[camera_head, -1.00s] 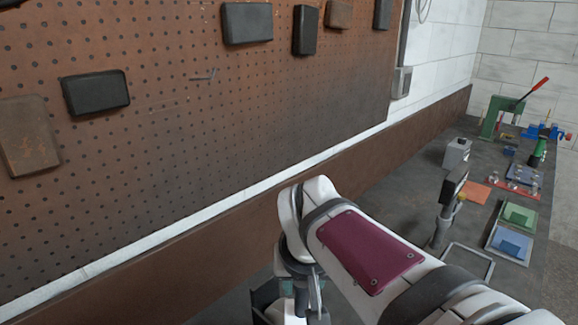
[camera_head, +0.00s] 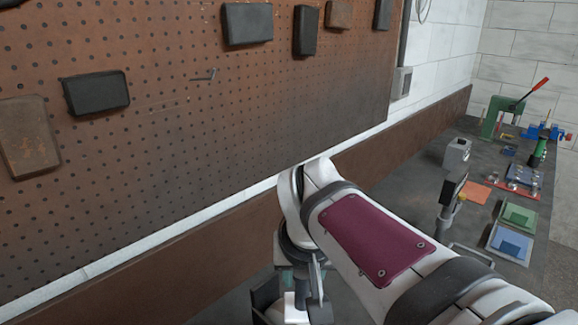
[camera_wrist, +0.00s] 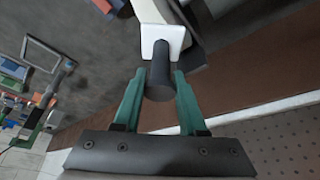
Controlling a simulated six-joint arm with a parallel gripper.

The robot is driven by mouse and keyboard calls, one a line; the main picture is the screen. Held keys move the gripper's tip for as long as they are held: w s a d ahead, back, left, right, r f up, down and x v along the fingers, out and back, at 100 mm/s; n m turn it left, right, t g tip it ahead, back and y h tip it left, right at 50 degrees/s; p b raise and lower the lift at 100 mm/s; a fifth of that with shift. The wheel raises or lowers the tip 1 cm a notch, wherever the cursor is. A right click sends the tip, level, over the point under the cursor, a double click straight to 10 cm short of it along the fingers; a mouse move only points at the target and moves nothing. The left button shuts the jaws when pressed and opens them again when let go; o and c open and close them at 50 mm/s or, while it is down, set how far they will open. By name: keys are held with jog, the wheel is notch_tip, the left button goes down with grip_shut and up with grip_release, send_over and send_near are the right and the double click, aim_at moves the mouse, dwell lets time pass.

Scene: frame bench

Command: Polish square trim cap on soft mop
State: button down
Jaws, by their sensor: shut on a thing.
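In the wrist view my gripper (camera_wrist: 160,78) has its two green fingers shut on a dark cylindrical stem (camera_wrist: 159,68). A white, square-edged piece (camera_wrist: 165,40) sits at the stem's far end; it may be the square trim cap. In the head view my gripper is mostly hidden below my arm. A white piece (camera_head: 296,309) shows low in that view, between dark shapes at the bottom edge. I cannot clearly make out the soft mop; a dark shape (camera_wrist: 205,20) lies just beyond the white piece.
A pegboard (camera_head: 200,130) with dark pads stands at the left and back. At right the bench holds a green lever press (camera_head: 500,117), a grey box (camera_head: 457,154), a post-mounted device (camera_head: 452,190), a green tray (camera_head: 517,215) and a blue tray (camera_head: 509,243). Bare bench lies behind my arm.

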jog(key=shift+r, duration=3)
